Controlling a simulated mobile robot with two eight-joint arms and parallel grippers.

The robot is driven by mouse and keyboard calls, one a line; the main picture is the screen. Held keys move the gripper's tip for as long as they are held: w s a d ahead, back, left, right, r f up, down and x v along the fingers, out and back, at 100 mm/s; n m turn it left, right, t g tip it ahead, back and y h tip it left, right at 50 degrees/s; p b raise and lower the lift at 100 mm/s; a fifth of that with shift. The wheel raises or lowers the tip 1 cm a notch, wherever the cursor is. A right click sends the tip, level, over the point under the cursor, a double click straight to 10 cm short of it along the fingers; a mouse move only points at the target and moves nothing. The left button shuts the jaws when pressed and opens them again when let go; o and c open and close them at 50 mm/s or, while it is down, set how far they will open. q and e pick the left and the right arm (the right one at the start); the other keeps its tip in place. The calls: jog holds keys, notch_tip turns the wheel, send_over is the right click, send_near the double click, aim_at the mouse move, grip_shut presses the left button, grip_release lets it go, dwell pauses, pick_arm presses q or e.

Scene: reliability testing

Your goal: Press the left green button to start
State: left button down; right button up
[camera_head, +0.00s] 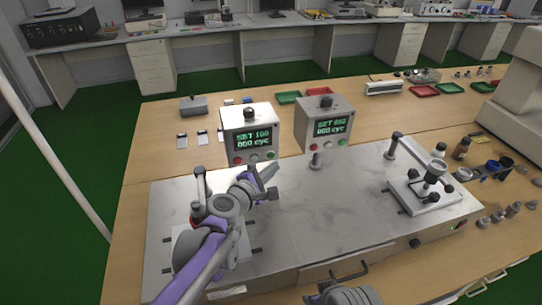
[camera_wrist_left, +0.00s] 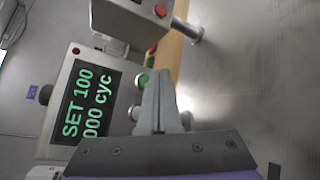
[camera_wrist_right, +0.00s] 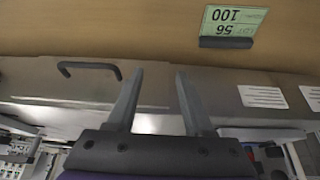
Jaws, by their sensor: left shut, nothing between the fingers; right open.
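The left control box (camera_head: 249,128) stands at the back of the metal platform. Its green display reads "SET 100 / 000 cyc". The left green button (camera_head: 271,154) is at the lower right of its front, and it also shows in the left wrist view (camera_wrist_left: 143,80). My left gripper (camera_head: 268,177) is shut and empty, just in front of and below the button row. In the left wrist view its fingertips (camera_wrist_left: 160,84) overlap the picture right beside the green button; contact cannot be told. My right gripper (camera_wrist_right: 160,74) is open and empty near the platform's front.
A second control box (camera_head: 324,124) stands to the right. A fixture (camera_head: 425,188) sits on the platform's right side. A small post (camera_head: 315,161) stands near the second box. The platform's middle (camera_head: 345,215) is clear.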

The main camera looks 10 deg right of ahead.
pick_arm(q)
jog(key=shift+w, duration=0.55)
dwell(1.7)
jog(key=shift+w, duration=0.45)
